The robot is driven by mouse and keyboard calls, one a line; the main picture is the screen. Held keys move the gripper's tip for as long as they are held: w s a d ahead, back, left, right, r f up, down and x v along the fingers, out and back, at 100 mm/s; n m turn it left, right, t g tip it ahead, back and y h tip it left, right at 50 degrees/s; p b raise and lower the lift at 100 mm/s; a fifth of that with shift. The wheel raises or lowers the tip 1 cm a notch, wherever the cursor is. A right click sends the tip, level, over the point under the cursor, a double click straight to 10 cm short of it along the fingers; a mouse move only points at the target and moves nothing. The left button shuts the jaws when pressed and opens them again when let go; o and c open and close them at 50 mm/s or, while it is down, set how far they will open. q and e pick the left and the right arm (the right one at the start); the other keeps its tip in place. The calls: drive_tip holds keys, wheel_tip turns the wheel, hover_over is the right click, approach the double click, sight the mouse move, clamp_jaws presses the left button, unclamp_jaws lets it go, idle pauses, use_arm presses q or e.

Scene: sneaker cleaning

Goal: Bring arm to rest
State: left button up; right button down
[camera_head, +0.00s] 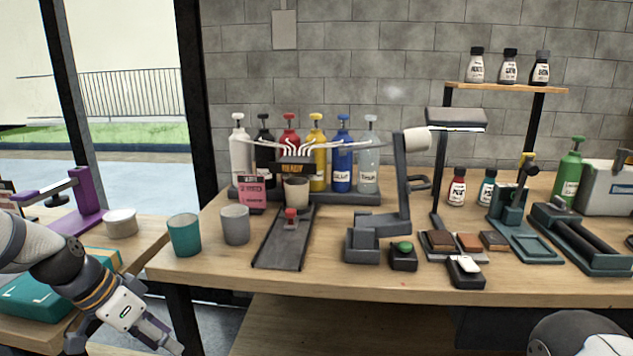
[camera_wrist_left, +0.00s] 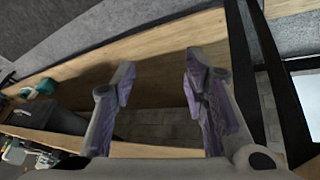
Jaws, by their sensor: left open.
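My left gripper (camera_head: 166,338) hangs at the lower left in the head view, in front of the gap between the side table and the main workbench (camera_head: 330,283). In the left wrist view its two fingers (camera_wrist_left: 160,95) are spread apart with nothing between them. The left arm comes in from the left edge over the side table. A rounded part of my other arm (camera_head: 580,335) shows at the bottom right of the head view; the right gripper itself is out of view.
A teal cup (camera_head: 184,235) and grey cup (camera_head: 235,225) stand at the bench's left end. Several pump bottles (camera_head: 342,160) stand behind a dark ramp (camera_head: 284,238). A teal box (camera_head: 40,300) and white tub (camera_head: 120,221) are on the side table.

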use_arm(q)
drive_tip(key=s+d+f+n+g+y+p, duration=0.1)
drive_tip(key=s+d+f+n+g, duration=0.15)
drive_tip(key=s+f, duration=0.65)
drive_tip(key=s+d+f+n+g+y, duration=0.1)
drive_tip(key=s+d+f, duration=0.3)
drive_tip(key=s+f, duration=0.5)
drive_tip(key=s+r+n+g+y, duration=0.1)
drive_tip(key=s+n+g+y, duration=0.1)
drive_tip(key=s, duration=2.3)
drive_tip(key=shift+a+r+n+p, duration=0.15)
drive_tip(key=shift+r+n+p, duration=0.2)
drive_tip(key=shift+p, duration=0.05)
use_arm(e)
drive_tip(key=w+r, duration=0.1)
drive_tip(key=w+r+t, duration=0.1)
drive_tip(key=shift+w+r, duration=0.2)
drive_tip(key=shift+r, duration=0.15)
